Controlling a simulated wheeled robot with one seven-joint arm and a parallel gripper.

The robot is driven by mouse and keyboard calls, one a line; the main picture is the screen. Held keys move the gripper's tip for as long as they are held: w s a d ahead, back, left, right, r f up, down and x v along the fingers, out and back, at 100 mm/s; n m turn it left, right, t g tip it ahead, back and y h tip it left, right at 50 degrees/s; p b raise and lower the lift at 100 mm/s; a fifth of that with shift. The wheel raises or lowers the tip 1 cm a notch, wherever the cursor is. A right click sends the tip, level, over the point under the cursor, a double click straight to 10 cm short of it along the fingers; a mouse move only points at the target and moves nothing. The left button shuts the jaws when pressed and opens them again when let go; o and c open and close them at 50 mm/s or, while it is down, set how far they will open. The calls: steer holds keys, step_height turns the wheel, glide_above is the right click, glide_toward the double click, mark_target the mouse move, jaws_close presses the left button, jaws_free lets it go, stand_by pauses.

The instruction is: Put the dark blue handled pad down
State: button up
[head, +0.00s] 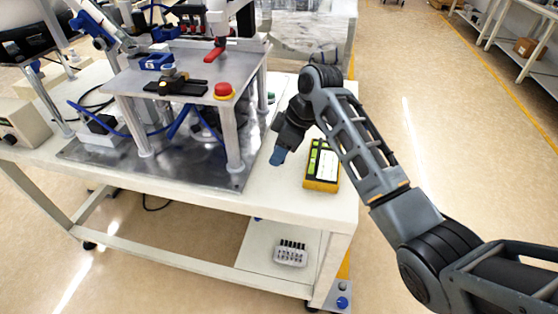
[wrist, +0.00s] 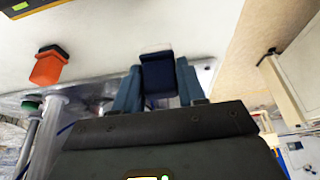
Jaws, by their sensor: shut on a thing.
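My gripper (head: 279,157) is over the right part of the white workbench, between the metal stand and a yellow-and-black device. In the wrist view my gripper (wrist: 159,88) has its two blue-grey fingers on either side of the dark blue handled pad (wrist: 158,74), shut on it. The pad's end shows between the fingers; its handle cannot be made out. In the head view I cannot separate the pad from the fingertips. Whether the pad touches the bench is not clear.
The yellow-and-black device (head: 322,166) lies on the white workbench (head: 262,202) right of my gripper. The metal stand (head: 232,140) with a red button (head: 223,90) is on the left. An orange-red object (wrist: 48,66) shows in the wrist view. The bench front is clear.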

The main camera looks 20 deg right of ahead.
steer(key=shift+a+f, duration=0.1)
steer(key=shift+f, duration=2)
steer(key=shift+f, duration=0.15)
steer(key=o, duration=0.9)
steer(key=shift+o, duration=0.2)
steer(key=v, duration=1.2)
steer(key=shift+r, duration=0.25)
steer(key=shift+a, duration=0.1)
